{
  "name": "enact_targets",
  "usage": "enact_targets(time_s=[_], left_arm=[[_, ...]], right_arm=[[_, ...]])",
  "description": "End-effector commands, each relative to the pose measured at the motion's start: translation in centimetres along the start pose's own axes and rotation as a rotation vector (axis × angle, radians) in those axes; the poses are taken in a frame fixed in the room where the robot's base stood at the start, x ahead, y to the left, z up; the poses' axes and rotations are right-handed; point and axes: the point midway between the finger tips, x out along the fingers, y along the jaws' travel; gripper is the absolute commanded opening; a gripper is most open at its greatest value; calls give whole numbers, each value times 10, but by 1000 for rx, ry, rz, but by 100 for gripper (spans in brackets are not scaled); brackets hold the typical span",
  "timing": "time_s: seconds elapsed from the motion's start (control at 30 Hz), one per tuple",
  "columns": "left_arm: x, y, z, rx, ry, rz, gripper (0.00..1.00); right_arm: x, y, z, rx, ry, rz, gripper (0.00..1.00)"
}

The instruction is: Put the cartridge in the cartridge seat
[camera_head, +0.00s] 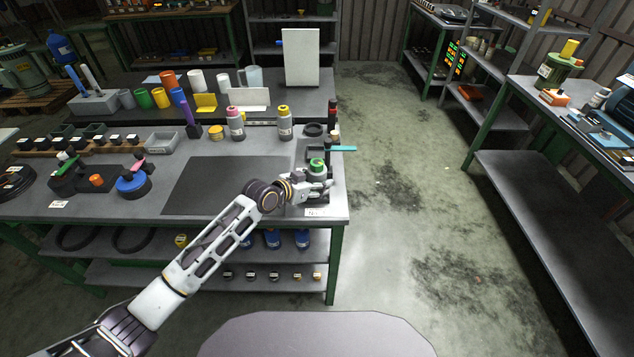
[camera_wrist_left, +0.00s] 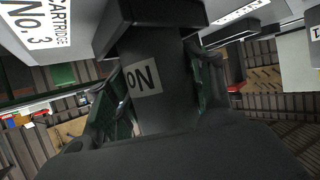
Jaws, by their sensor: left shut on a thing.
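My left gripper (camera_head: 326,186) is at the right front corner of the workbench. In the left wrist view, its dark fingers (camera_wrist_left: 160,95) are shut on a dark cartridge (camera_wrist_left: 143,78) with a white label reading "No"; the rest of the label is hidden. In the head view the arm largely covers the cartridge, and I cannot tell its outline. A green-topped part (camera_head: 317,163) shows just behind the gripper, beside a teal lever (camera_head: 341,149). I cannot tell which part is the cartridge seat, or whether the cartridge touches it. My right gripper is not in view.
The workbench (camera_head: 110,206) carries a dark mat (camera_head: 215,185) left of the gripper. A "CARTRIDGE No. 3" label (camera_wrist_left: 48,28) shows in the left wrist view. Floor right of the bench is clear.

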Motion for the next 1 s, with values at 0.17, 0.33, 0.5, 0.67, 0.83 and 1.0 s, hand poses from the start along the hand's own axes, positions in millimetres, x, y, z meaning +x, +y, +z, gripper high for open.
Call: enact_targets(time_s=[0.17,0.33,0.5,0.67,0.83,1.0], left_arm=[[0,0,1,0,0,0,67],[0,0,1,0,-1,0,73],[0,0,1,0,-1,0,73],[-1,0,-1,0,0,0,73],[-8,-1,-1,1,0,-1,73],[-22,-1,0,1,0,-1,73]], right_arm=[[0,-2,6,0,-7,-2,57],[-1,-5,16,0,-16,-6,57],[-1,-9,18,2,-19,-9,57],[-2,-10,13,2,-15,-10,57],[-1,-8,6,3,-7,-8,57],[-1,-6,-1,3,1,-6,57]])
